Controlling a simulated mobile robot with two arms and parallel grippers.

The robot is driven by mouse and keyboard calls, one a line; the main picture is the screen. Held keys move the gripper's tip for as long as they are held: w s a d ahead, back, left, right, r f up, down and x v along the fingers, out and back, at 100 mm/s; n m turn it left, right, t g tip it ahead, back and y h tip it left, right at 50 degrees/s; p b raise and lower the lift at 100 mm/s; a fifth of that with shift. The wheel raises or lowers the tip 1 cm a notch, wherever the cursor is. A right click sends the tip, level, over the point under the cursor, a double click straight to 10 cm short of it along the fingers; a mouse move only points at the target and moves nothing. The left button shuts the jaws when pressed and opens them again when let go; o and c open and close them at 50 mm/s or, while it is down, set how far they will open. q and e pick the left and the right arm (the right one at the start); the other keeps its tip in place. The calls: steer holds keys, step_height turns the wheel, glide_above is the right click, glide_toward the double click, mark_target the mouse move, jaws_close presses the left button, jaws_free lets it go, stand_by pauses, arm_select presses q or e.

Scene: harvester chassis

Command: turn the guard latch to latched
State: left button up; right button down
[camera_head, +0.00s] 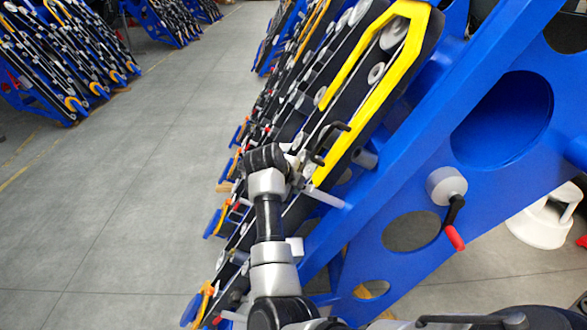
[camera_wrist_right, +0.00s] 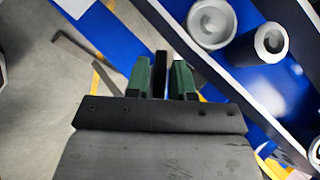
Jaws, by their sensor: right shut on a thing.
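My right gripper (camera_wrist_right: 162,82) shows in the right wrist view with its green-padded fingers shut on a narrow black bar (camera_wrist_right: 160,68). In the head view an arm rises from the bottom middle, and its gripper (camera_head: 318,152) is at a black handle beside the yellow guard frame (camera_head: 352,76). I cannot tell whether the held bar is the latch. A grey round hub (camera_head: 446,185) with a black lever and red tip (camera_head: 455,238) sits on the blue side plate; the lever hangs down, slightly tilted. My left gripper is not in view.
The blue side plate (camera_head: 400,190) with large oval holes fills the right. Grey rollers (camera_wrist_right: 211,20) and a dark bent rod (camera_wrist_right: 82,58) are near my right gripper. Similar racks (camera_head: 60,60) stand far left. The grey floor (camera_head: 150,160) between is clear.

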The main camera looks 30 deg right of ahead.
steer(key=n+y+p, duration=0.1)
steer(key=n+g+p, duration=0.1)
steer(key=p, duration=0.1)
steer(key=shift+r+y, duration=0.3)
steer(key=shift+y, duration=0.1)
steer(key=shift+w+d+n+g+y+p, duration=0.1)
steer(key=shift+n+g+y+p, duration=0.4)
steer(key=shift+p, duration=0.1)
steer(key=shift+f+n+g+y+p, duration=0.15)
steer(key=shift+n+g+y+p, duration=0.4)
steer(key=shift+n, duration=0.25)
steer(key=shift+w+d+f+n+g+y, duration=0.1)
steer(key=shift+n+g+y, duration=0.45)
steer(key=shift+n+g, duration=0.3)
steer(key=c, duration=1.2)
jaws_free()
steer(key=shift+o, duration=0.2)
